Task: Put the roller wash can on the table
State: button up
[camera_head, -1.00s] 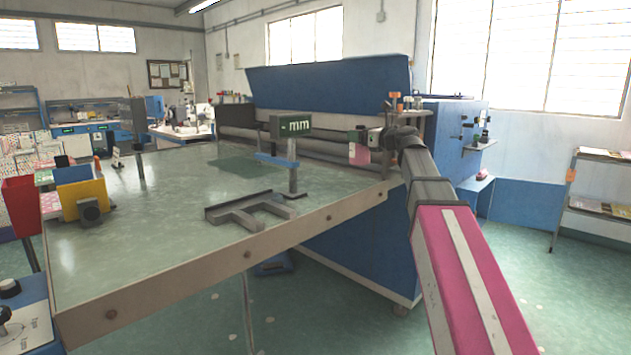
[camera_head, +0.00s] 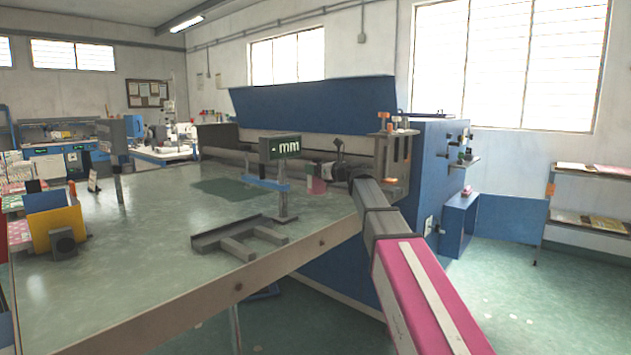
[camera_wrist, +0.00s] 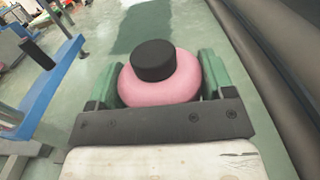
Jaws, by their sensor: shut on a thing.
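The roller wash can, a pink round body with a black cap, is between the green fingers of my gripper (camera_wrist: 158,75) in the wrist view, where its pink shoulder (camera_wrist: 135,92) shows. My gripper (camera_head: 315,176) is shut on it. In the head view the can is a small pink patch (camera_head: 317,187), partly covered by the gripper. It is over the far right part of the green table (camera_head: 150,225). Whether its base touches the tabletop cannot be told.
A blue stand with an "mm" display (camera_head: 280,148) is close left of my gripper. A grey bracket (camera_head: 240,240) lies near the table's front edge. Dark rollers of the blue machine (camera_head: 312,92) run behind. The table's middle left is clear.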

aim_at(316, 179)
jog(key=shift+w+a+f, duration=0.25)
jog(key=shift+a, duration=0.05)
jog(key=shift+f, duration=1.95)
jog(key=o, duration=1.2)
jog(key=shift+f, duration=0.1)
jog(key=shift+o, duration=0.2)
jog(key=v, duration=1.2)
jog(key=shift+s, duration=0.1)
